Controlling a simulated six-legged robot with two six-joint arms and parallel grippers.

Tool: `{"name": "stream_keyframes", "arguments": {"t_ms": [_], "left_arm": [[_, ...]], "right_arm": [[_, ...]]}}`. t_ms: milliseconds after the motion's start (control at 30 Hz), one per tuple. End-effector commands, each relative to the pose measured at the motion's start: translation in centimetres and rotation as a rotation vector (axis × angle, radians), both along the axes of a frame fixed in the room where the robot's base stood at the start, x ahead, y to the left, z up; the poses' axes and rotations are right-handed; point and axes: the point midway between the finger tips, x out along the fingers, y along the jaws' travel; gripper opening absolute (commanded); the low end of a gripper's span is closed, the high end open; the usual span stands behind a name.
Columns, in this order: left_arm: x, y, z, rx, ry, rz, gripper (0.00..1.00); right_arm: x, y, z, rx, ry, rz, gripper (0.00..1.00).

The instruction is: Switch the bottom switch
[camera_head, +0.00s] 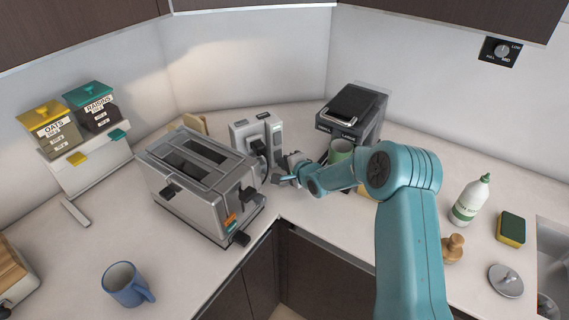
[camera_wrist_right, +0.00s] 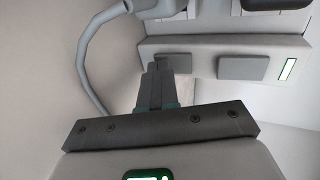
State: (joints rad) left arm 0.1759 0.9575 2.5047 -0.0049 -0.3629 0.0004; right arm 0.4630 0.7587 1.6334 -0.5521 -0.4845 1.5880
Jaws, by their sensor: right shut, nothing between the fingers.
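A grey socket unit (camera_head: 242,132) stands in the back corner of the counter, with a dark plug (camera_head: 257,146) in it. In the right wrist view its panel (camera_wrist_right: 210,46) shows two grey rectangular switches, a left one (camera_wrist_right: 188,70) and a right one (camera_wrist_right: 241,67); I cannot tell which is the bottom switch. My right gripper (camera_head: 286,164) is in front of the unit's lower right side. Its fingers (camera_wrist_right: 156,72) are shut and empty, and overlap the left switch's edge in the wrist view; contact is not clear. My left gripper is out of view.
A toaster (camera_head: 205,180) stands left of the unit. A dark coffee machine (camera_head: 352,112) and a green mug (camera_head: 341,150) are behind my right arm. A grey cable (camera_wrist_right: 86,65) curves left of my fingers. A blue mug (camera_head: 124,285) stands at the front left.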

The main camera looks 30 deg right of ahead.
Motion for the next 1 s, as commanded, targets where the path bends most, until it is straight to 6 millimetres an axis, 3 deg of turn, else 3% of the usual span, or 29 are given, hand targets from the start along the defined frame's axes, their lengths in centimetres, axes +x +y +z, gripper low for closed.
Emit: {"name": "stream_keyframes", "arguments": {"t_ms": [167,300,1000], "left_arm": [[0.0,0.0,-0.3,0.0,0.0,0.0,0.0],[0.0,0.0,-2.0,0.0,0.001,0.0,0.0],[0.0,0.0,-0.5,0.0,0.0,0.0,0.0]], "right_arm": [[0.0,0.0,-0.2,0.0,-0.004,0.0,0.0],[0.3,0.0,-0.6,-0.003,-0.041,0.0,0.0],[0.3,0.0,1.5,-0.002,-0.037,0.0,0.0]]}}
